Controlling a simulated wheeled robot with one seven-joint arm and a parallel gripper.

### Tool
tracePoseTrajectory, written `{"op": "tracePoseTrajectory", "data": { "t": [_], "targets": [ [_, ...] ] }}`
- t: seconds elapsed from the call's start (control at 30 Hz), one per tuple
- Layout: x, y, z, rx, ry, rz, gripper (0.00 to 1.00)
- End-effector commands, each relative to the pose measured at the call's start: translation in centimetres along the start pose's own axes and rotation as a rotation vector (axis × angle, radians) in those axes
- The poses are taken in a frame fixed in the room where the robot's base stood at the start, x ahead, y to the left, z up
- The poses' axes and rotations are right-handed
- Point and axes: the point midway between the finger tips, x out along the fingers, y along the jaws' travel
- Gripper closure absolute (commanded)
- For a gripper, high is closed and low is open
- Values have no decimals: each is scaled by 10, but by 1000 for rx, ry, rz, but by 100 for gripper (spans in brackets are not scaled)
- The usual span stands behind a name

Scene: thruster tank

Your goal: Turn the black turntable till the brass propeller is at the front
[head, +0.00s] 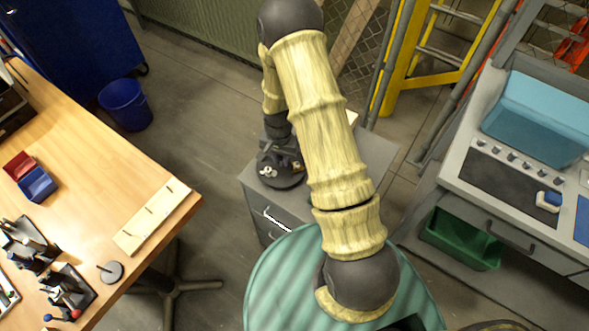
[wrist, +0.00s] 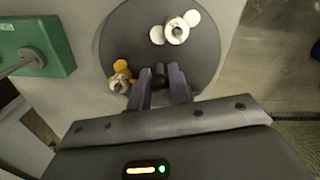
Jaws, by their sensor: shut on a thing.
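The black turntable (wrist: 200,65) is a dark round disc on a grey cabinet top; in the head view the turntable (head: 283,181) shows partly under my arm. In the wrist view the brass propeller (wrist: 120,80) sits near the disc's left edge, left of my fingers. A white propeller (wrist: 175,30) sits on the disc's far part. My gripper (wrist: 159,82) is over the disc's near side, its two fingers shut on a dark upright knob (wrist: 158,70) between them. The knob's lower part is hidden.
In the wrist view a green block (wrist: 35,40) with a metal rod stands left of the disc. In the head view the grey cabinet (head: 253,200) stands between a wooden workbench (head: 90,130) at left and a grey counter (head: 480,200) at right.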

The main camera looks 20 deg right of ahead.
Motion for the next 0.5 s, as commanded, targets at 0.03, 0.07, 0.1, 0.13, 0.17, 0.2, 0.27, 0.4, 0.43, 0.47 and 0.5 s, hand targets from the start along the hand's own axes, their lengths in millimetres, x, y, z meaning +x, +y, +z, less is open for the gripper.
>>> {"op": "tracePoseTrajectory", "data": {
  "t": [0.03,0.07,0.1,0.13,0.17,0.2,0.27,0.4,0.43,0.47,0.5],
  "targets": [
    [0,0,0,-15,0,0,100],
    [0,0,0,-19,0,0,100],
    [0,0,0,-19,0,0,100],
    [0,0,0,-18,0,0,100],
    [0,0,0,-17,0,0,100],
    [0,0,0,-17,0,0,100],
    [0,0,0,-19,0,0,100],
    [-1,0,0,-117,0,-1,100],
    [-1,0,0,-154,0,-1,100],
    [-1,0,0,-194,0,-1,100],
    [-1,0,0,-242,0,-1,100]
  ]
}}
